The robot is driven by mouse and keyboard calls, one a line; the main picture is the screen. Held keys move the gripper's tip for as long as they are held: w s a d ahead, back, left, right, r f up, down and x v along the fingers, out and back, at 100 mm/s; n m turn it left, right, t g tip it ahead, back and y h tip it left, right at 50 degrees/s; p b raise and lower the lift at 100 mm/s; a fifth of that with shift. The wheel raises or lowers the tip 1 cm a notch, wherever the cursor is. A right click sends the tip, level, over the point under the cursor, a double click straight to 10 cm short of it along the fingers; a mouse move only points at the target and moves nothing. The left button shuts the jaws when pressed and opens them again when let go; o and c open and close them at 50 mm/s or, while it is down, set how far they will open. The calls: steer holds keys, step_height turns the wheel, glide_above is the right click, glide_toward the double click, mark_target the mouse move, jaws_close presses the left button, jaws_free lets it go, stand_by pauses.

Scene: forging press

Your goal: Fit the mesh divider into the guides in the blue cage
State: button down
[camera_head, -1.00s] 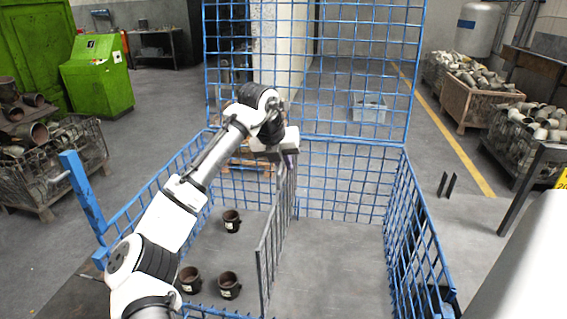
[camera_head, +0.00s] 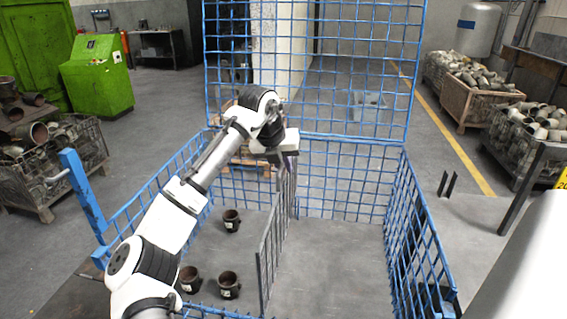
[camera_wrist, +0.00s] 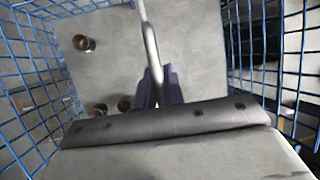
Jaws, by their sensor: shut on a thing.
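The blue cage (camera_head: 424,226) stands in front of me with its tall mesh back panel raised. The grey mesh divider (camera_head: 270,245) stands upright inside it, running front to back near the middle. My gripper (camera_head: 281,164) is shut on the divider's top edge toward the far end. In the wrist view the gripper's fingers (camera_wrist: 158,88) close around the divider's top bar (camera_wrist: 149,45), which runs away from the camera. The guides cannot be made out, and I cannot tell whether the divider's ends sit in them.
Several dark pipe fittings (camera_head: 229,285) stand on the cage floor left of the divider; the floor to its right (camera_head: 335,270) is bare. The cage's left wall (camera_head: 150,205) lies close to my arm. Crates of fittings (camera_head: 480,97) stand outside at right.

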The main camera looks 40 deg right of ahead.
mark_target(283, 177)
steer(key=shift+f, duration=0.25)
stand_by(0.3)
steer(key=shift+f+b, duration=2.15)
steer(key=shift+f, duration=3.45)
steer(key=c, duration=0.9)
jaws_free()
steer(key=shift+f, duration=0.15)
steer(key=shift+r+p, duration=3.05)
steer(key=shift+r, duration=0.5)
